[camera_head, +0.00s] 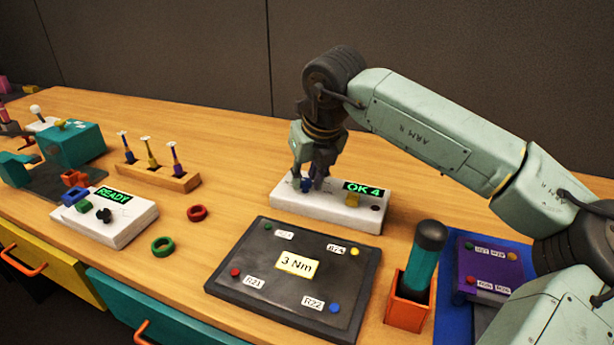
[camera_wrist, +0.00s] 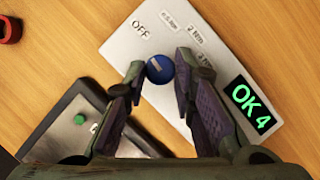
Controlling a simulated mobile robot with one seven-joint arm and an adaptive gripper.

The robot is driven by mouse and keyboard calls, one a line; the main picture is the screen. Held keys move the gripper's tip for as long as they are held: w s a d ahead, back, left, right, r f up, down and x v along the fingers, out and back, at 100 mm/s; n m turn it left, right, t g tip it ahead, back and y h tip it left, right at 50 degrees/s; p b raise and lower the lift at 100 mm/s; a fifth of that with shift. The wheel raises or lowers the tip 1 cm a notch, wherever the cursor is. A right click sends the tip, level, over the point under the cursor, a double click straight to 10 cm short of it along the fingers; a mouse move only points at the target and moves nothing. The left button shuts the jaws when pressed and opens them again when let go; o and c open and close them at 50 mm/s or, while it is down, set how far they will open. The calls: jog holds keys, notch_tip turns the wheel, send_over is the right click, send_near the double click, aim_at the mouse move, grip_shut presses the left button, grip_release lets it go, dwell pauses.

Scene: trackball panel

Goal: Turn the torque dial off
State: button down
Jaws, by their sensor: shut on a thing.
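The torque dial is a round blue knob (camera_wrist: 160,70) with a pale mark on its top. It sits on a white box (camera_head: 325,213) whose green display (camera_head: 367,189) reads "OK 4". In the wrist view the word "OFF" (camera_wrist: 140,33) and a "2 Nm" label (camera_wrist: 194,33) are printed beyond the knob. I cannot tell for sure which label the mark points to. My gripper (camera_wrist: 159,72) is shut on the knob, one fingertip at each side. In the head view the gripper (camera_head: 315,183) points down and partly hides the dial.
A dark panel (camera_head: 235,275) with a "3 Nm" card lies in front of the box. A teal-handled tool stands in an orange holder (camera_head: 408,302) to its right.

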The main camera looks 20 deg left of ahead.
jog(key=c, duration=1.3)
grip_release()
jog(key=v, duration=1.2)
jog(key=shift+w, duration=0.1)
jog(key=shift+a, duration=0.1)
